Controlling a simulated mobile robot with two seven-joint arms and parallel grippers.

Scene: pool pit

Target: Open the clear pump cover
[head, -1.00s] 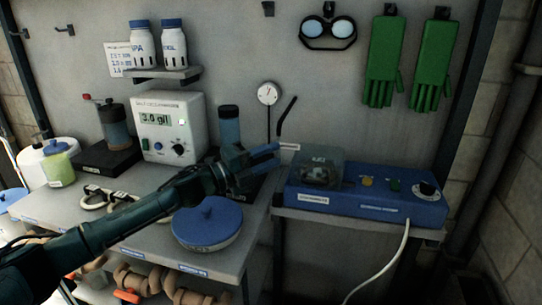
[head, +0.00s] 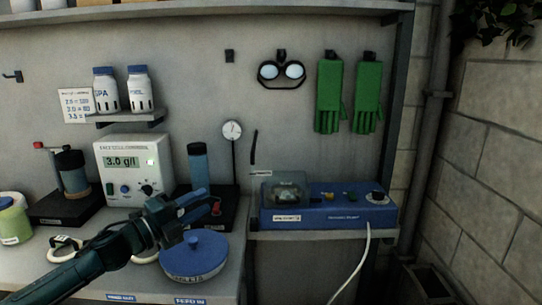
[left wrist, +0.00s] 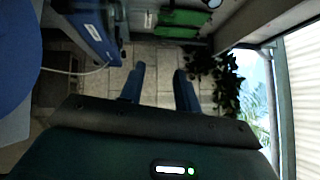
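The clear pump cover (head: 284,188) is a smoky see-through box at the left end of the blue pump unit (head: 330,210). It looks closed over the pump head. The unit stands on a small shelf right of the bench and also shows at the upper left of the left wrist view (left wrist: 92,30). My left gripper (head: 200,202) is left of the cover, in front of the bench's back part, apart from it. In the left wrist view its two blue fingers (left wrist: 158,88) are spread with nothing between them. My right gripper is out of view.
A blue-lidded round pot (head: 194,257) stands on the bench just below my left gripper. A meter reading 3.0 g/l (head: 133,165) and a dark bottle (head: 198,163) stand behind. A white cable (head: 352,265) hangs from the pump unit. Green gloves (head: 329,95) hang above.

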